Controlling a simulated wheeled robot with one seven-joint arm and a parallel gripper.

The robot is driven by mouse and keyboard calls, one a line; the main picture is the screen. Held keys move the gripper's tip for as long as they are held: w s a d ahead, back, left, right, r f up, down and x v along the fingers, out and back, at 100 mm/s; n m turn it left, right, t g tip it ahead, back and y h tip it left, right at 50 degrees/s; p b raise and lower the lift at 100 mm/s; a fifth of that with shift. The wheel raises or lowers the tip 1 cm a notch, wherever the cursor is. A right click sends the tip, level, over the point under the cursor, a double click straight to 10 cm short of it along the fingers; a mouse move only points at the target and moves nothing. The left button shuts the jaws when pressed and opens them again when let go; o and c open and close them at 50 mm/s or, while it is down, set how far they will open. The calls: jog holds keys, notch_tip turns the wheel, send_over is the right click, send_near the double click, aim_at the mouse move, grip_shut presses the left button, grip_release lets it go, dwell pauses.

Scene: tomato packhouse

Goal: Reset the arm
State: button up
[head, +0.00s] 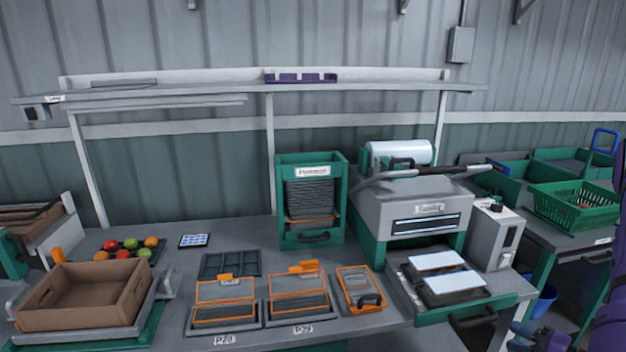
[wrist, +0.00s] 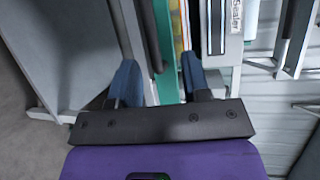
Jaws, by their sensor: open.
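My gripper (wrist: 159,75) shows in the wrist view with its two blue-tipped fingers apart and nothing between them. Past the fingers lie a green strip and the grey side of a machine with a label. Purple parts of my arm show at the right edge of the head view, in front of the right-hand side bench. The gripper's fingers cannot be made out in the head view.
On the bench stand a cardboard box (head: 85,296), tomatoes (head: 130,247), a green dispenser (head: 311,199), a grey sealing machine (head: 413,210) with a film roll, and orange-framed trays (head: 225,299). A green basket (head: 577,207) stands at the right. A shelf (head: 200,93) runs above.

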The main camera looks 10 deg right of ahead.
jog(key=w+a+r+n+g+y, duration=0.1)
jog(key=a+r+n+g+y, duration=0.25)
jog(key=a+r+g, duration=0.55)
jog(key=w+a+r+n+g+y, duration=0.25)
jog(key=a+r+n, duration=0.35)
jog(key=r, duration=0.7)
jog(key=s+a+r+n+t+h, duration=0.1)
jog(key=s+a+r+h, duration=0.3)
jog(key=r, duration=0.5)
jog(key=s+a+r+n+t+h, duration=0.1)
jog(key=s+a+r+n+h, duration=0.2)
jog(key=s+r+h, duration=0.6)
jog(key=shift+s+a+r+t+h, duration=0.35)
jog(key=shift+s+a, duration=0.4)
jog(key=shift+a, duration=0.4)
